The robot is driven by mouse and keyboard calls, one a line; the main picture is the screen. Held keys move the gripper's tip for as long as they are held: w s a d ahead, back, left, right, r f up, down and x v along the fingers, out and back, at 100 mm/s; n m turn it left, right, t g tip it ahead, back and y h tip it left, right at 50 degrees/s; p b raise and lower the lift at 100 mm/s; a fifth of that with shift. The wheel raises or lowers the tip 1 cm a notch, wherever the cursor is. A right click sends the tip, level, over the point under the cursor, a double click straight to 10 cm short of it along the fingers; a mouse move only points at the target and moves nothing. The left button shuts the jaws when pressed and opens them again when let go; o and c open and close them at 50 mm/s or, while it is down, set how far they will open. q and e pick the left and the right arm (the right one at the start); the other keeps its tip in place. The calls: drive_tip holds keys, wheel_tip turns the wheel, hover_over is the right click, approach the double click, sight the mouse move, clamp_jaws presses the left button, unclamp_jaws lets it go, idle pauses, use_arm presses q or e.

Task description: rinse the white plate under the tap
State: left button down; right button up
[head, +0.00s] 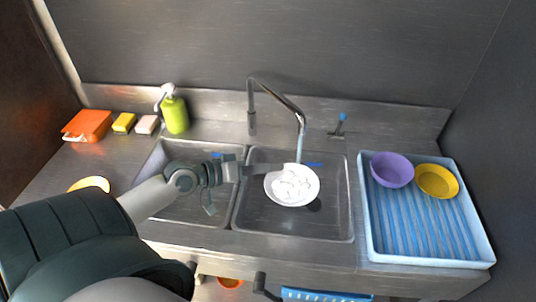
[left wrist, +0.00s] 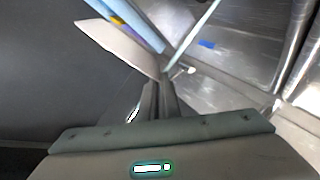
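The white plate (head: 292,186) is over the right sink basin (head: 328,228), with its face showing in the head view and lumpy white patches on it. My left gripper (head: 262,169) is shut on the plate's left rim. In the left wrist view the fingers (left wrist: 160,92) meet at the edge of the plate (left wrist: 115,45). My right gripper is not in view.
The blue drying rack (head: 368,237) at right holds a purple bowl (head: 392,169) and a yellow bowl (head: 436,181). A green soap bottle (head: 175,115), sponges (head: 124,122) and an orange container (head: 87,125) stand at back left. The left basin (head: 168,207) lies under my arm.

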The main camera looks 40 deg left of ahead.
use_arm(q)
drive_tip(key=w+a+f+b, duration=0.1)
drive_tip(key=w+a+b, duration=0.2)
drive_tip(key=w, duration=0.4)
drive_tip(key=shift+w+f+b, duration=0.15)
drive_tip(key=shift+f+b, duration=0.15)
drive_tip(key=shift+b, duration=0.25)
drive_tip(key=shift+a, duration=0.1)
drive_tip(key=shift+w+r, duration=0.1)
idle(0.5)
drive_tip(key=shift+w+d+p, duration=0.15)
drive_tip(key=shift+d+p, duration=0.4)
drive_tip(key=shift+p, duration=0.1)
